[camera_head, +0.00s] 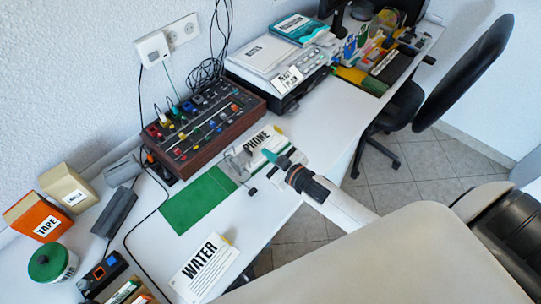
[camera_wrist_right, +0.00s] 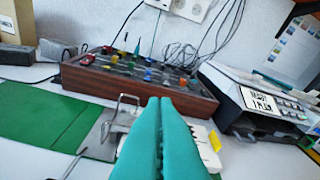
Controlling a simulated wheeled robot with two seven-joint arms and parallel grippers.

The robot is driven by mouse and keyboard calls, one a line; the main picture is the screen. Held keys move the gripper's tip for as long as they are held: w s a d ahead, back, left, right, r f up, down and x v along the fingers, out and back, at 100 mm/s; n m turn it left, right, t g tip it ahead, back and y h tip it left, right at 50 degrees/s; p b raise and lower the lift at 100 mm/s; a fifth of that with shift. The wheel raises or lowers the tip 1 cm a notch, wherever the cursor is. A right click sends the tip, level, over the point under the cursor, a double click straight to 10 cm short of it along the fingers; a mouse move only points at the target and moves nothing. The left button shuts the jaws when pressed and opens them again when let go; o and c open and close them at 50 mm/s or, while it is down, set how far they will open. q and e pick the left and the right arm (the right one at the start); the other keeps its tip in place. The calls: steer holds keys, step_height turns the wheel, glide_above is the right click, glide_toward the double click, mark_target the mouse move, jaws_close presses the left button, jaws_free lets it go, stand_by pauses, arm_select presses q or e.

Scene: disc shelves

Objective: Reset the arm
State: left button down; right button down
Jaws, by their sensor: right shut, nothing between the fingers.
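My right gripper (camera_head: 268,155) has teal fingers and reaches in from the lower right, above the white desk. In the right wrist view its two teal fingers (camera_wrist_right: 160,102) lie together, shut and empty. In the head view the fingertips are beside a white block labelled PHONE (camera_head: 256,141) and a small grey metal stand (camera_head: 238,163). In the wrist view the fingers partly hide the white block (camera_wrist_right: 204,138), and the stand (camera_wrist_right: 112,124) shows just left of them. I cannot tell whether they touch anything. My left gripper is not in view.
A green mat (camera_head: 196,203) lies left of the stand. Behind is a mixer with cables (camera_head: 205,125); a printer-like device (camera_head: 277,69) stands further right. A WATER card (camera_head: 206,266) lies near the front edge. A black chair (camera_head: 466,72) stands right of the desk.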

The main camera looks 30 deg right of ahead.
steer(key=shift+s+d+r, duration=0.1)
steer(key=shift+s, duration=0.15)
stand_by(0.4)
